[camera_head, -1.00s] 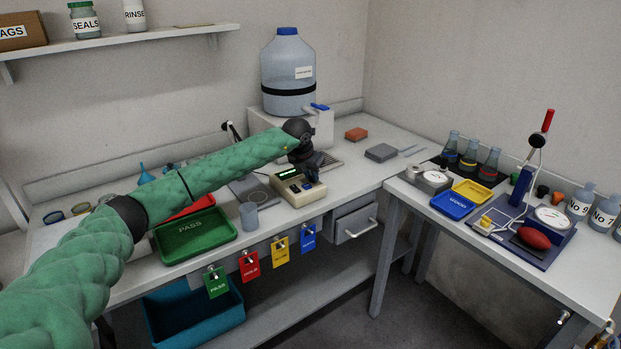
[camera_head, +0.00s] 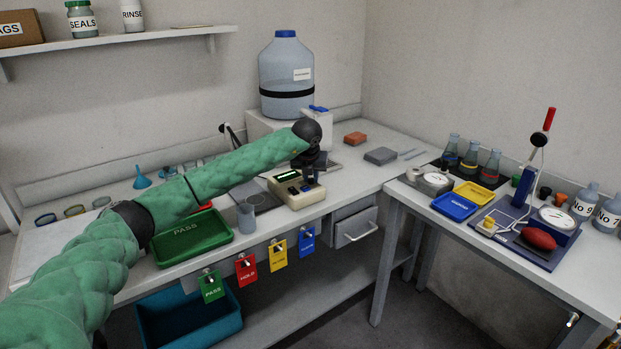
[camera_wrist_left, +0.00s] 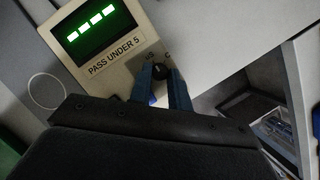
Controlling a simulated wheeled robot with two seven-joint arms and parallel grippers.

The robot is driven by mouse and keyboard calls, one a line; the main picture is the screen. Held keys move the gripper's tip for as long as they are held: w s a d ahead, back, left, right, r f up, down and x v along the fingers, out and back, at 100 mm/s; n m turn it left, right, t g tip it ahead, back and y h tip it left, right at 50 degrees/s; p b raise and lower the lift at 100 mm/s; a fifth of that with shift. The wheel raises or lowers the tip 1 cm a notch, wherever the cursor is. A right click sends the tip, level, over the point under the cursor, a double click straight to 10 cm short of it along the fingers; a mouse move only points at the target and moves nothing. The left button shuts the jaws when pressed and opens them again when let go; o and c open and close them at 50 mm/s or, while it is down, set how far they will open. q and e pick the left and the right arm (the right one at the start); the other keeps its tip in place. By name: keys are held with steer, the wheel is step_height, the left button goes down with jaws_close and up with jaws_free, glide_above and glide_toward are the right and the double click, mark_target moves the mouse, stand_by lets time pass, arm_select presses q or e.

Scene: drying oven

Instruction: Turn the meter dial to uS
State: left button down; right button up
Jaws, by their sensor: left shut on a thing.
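The meter is a cream box (camera_head: 292,196) on the left bench, with a green screen. In the left wrist view its screen (camera_wrist_left: 93,29) shows a row of bright marks above the label "PASS UNDER 5". My left gripper (camera_head: 309,178) is over the right part of the meter. In the left wrist view the gripper (camera_wrist_left: 161,77) is shut on a small dark round dial (camera_wrist_left: 160,71) between its two blue fingers. Letters beside the dial are partly hidden, so its setting is not readable. My right gripper is not in view.
A grey cup (camera_head: 246,217) and a green PASS tray (camera_head: 192,238) are left of the meter. A large water bottle (camera_head: 287,75) stands behind. Coloured tags (camera_head: 278,251) hang from the bench's front edge. The right bench (camera_head: 520,270) holds trays, flasks and a stand.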

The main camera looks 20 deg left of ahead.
arm_select(q)
steer(key=shift+r, duration=0.1)
steer(key=c, duration=1.3)
jaws_free()
steer(key=b+v, duration=0.1)
steer(key=v, duration=0.6)
steer(key=shift+s+r+b, duration=0.15)
steer(key=shift+r+b, duration=0.1)
steer(key=shift+b, duration=0.05)
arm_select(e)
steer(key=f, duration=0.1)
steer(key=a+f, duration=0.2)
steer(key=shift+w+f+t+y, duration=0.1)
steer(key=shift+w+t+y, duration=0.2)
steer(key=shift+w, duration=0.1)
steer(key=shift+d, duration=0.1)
